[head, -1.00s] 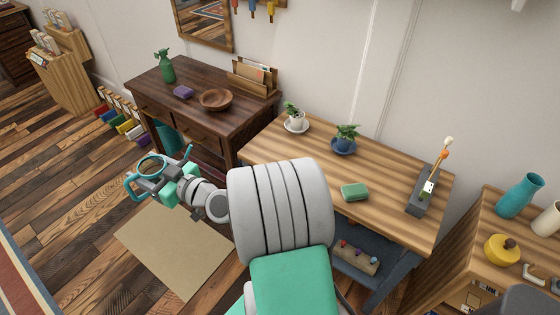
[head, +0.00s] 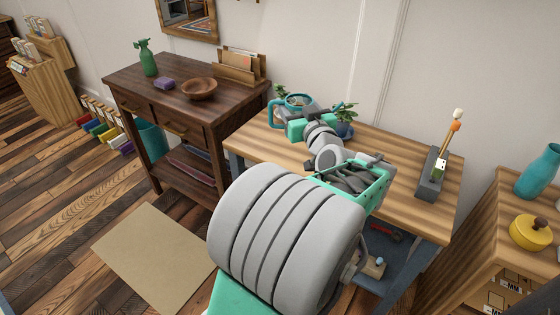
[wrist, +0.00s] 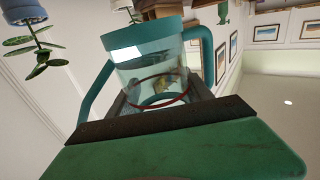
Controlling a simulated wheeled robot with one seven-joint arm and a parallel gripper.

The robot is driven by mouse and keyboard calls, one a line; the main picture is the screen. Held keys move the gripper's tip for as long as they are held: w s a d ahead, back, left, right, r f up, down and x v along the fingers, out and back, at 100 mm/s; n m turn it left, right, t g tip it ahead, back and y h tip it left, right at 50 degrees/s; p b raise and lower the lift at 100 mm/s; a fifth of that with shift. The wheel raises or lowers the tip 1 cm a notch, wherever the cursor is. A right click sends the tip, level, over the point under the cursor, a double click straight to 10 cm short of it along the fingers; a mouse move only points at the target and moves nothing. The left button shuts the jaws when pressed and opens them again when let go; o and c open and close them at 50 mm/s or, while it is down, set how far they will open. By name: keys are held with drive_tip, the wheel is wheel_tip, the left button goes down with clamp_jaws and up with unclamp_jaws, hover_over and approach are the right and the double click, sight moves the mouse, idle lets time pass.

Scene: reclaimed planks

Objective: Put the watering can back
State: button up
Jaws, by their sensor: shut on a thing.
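The watering can (head: 294,101) is teal with a clear-looking body. In the head view it is above the back of the light wood bench (head: 262,142), between the two potted plants. My gripper (head: 303,122) is shut on it. In the wrist view the can (wrist: 150,72) fills the middle, with its teal handle and spout to either side, and my gripper fingers (wrist: 165,105) are around its near part. I cannot tell whether the can touches the bench.
A plant in a blue pot (head: 344,128) is close right of the can, partly hidden by my arm. Another plant (head: 280,92) shows behind its left side. A grey block holding a brush (head: 430,180) stands at the bench's right. A dark desk (head: 130,82) adjoins on the left.

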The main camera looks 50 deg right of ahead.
drive_tip(key=s+d+m+g+h+b, duration=0.1)
drive_tip(key=s+d+h, duration=0.15)
drive_tip(key=s, duration=0.25)
drive_tip(key=shift+y, duration=0.35)
drive_tip(key=shift+w+d+f+b, duration=0.25)
drive_tip(key=shift+w+d+f, duration=0.1)
drive_tip(key=shift+w+f, duration=1.95)
drive_tip(key=shift+w+d+f+b, duration=0.25)
drive_tip(key=shift+w+d+f, duration=0.05)
drive_tip(key=shift+w+f, duration=1.95)
drive_tip(key=shift+w+d+f+b, duration=0.25)
drive_tip(key=shift+w+d+f, duration=0.1)
drive_tip(key=shift+w+f, duration=1.95)
drive_tip(key=shift+w+r, duration=0.15)
drive_tip(key=shift+r, duration=0.1)
drive_tip(key=shift+f, duration=0.15)
drive_tip(key=o, duration=1.7)
